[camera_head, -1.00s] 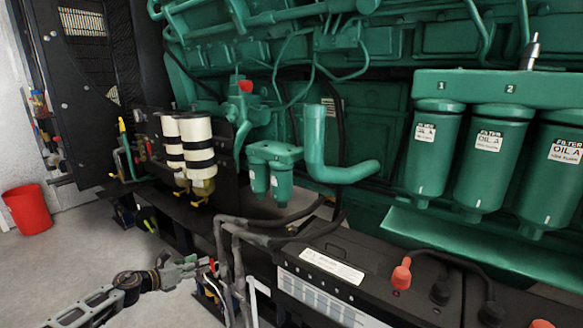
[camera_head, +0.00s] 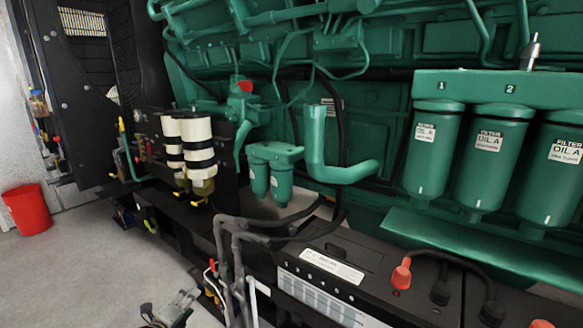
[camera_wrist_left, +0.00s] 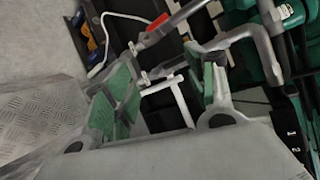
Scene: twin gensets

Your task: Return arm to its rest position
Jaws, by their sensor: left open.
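My left gripper (camera_head: 178,308) shows at the bottom edge of the head view, low over the grey floor and left of the grey pipes. Most of its arm is out of the picture. In the left wrist view, the left gripper (camera_wrist_left: 165,90) has its two green-padded fingers spread apart. I see nothing held between them. Grey pipes and a red-ended lever (camera_wrist_left: 157,24) lie beyond the fingers, apparently not gripped. My right gripper is in neither view.
Grey bent pipes (camera_head: 228,255) stand just right of the gripper, beside a black battery (camera_head: 335,265). The green engine (camera_head: 370,120) with oil filters (camera_head: 433,150) fills the back. A red bucket (camera_head: 27,209) stands far left. The floor (camera_head: 90,265) between is clear.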

